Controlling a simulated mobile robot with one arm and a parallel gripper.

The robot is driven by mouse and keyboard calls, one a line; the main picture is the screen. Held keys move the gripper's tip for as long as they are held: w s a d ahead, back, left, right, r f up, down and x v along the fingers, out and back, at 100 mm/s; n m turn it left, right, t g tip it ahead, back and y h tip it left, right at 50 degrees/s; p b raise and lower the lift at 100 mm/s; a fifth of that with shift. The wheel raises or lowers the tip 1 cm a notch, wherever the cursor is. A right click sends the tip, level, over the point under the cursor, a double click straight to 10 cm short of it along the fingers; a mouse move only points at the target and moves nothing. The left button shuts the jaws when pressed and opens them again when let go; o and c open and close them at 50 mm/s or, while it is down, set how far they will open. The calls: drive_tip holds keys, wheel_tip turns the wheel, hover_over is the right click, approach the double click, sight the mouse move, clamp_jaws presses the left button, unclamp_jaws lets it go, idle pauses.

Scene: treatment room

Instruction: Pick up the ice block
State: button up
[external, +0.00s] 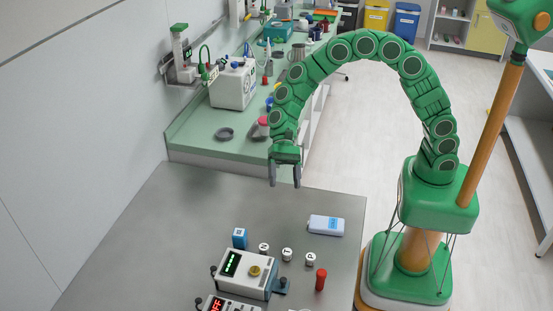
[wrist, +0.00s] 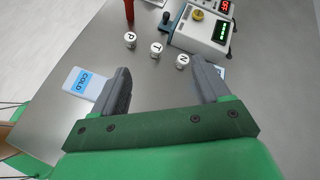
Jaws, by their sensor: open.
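A flat white block with a blue label (external: 326,225) lies on the grey table near its right edge. In the wrist view the block (wrist: 75,83) reads "COLD" and lies left of my left finger, which may cover part of its edge. I take it to be the ice block. My gripper (external: 284,183) is open and empty, pointing down above the far part of the table. In the wrist view my gripper (wrist: 161,68) shows its two grey fingers wide apart, with bare table between them.
Several small white lettered cylinders (external: 287,254) stand near the block. A green-topped counter (external: 200,130) with equipment lies beyond. The table's far left is clear.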

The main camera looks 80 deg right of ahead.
sight(239, 232)
drive_tip(key=w+a+f+m, duration=0.2)
drive_tip(key=w+f, duration=0.1)
drive_tip(key=w+a+f+m+t+y, duration=0.1)
drive_tip(key=w+a+f+m, duration=0.1)
drive_tip(key=w+f, duration=0.2)
drive_tip(key=w+a+f+m+t+y, duration=0.1)
drive_tip(key=w+a+f+m, duration=0.1)
drive_tip(key=w+f, duration=0.2)
drive_tip(key=shift+a+f, duration=0.1)
drive_tip(key=shift+a, duration=0.15)
drive_tip(key=shift+x, duration=1.45)
drive_tip(key=shift+w+x, duration=0.2)
drive_tip(key=shift+x, duration=0.65)
drive_tip(key=shift+w+x, duration=0.15)
drive_tip(key=shift+x, duration=0.7)
drive_tip(key=shift+w+x, duration=0.2)
drive_tip(key=shift+x, duration=0.65)
drive_tip(key=c, duration=1.1)
